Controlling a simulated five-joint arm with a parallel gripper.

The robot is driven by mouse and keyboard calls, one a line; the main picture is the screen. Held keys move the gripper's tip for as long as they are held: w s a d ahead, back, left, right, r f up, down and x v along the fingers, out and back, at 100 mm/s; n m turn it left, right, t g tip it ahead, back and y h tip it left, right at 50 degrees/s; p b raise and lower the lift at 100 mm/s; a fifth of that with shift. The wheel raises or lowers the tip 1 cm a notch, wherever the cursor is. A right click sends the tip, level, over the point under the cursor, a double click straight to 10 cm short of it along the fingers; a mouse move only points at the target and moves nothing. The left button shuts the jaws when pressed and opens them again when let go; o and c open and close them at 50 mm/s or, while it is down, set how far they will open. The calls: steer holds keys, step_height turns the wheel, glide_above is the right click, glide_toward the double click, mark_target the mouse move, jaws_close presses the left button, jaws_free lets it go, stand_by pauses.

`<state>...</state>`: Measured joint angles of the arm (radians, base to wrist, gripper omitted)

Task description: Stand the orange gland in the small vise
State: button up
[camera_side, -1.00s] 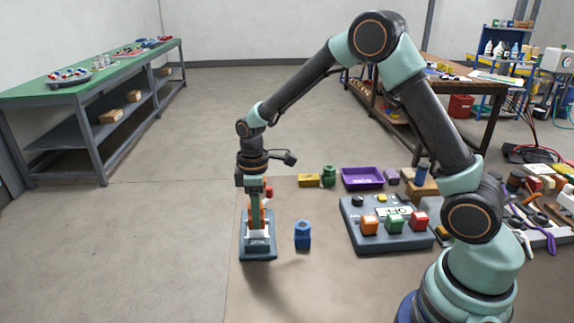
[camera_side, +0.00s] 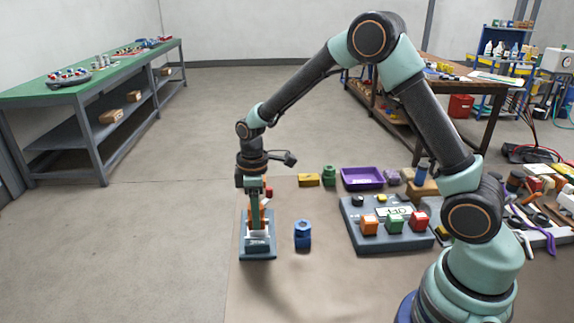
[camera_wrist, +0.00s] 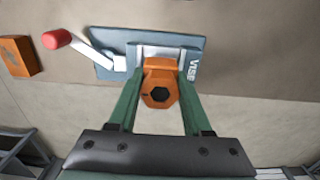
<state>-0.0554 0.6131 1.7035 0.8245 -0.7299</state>
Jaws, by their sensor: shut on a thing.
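The orange gland (camera_wrist: 160,84), with a dark hexagonal hole in its top, is between the fingers of my gripper (camera_wrist: 160,100) in the wrist view. My gripper (camera_side: 255,225) is shut on it, directly over the small vise (camera_side: 258,250). The vise (camera_wrist: 193,50) is blue-grey with pale jaws, a "VISE" label and a red-knobbed handle (camera_wrist: 57,39). The gland appears at the jaws, roughly upright. In the side view the finger hides most of the gland, so I cannot tell how deep it sits.
A blue gland-like part (camera_side: 303,236) stands just right of the vise. An orange block (camera_wrist: 17,56) lies left of it in the wrist view. A grey panel with colored blocks (camera_side: 390,240) and a purple tray (camera_side: 362,178) are farther right. The floor left of the vise is clear.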

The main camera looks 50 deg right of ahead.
steer(key=shift+f, duration=1)
steer(key=o, duration=1.3)
steer(key=shift+c, duration=0.2)
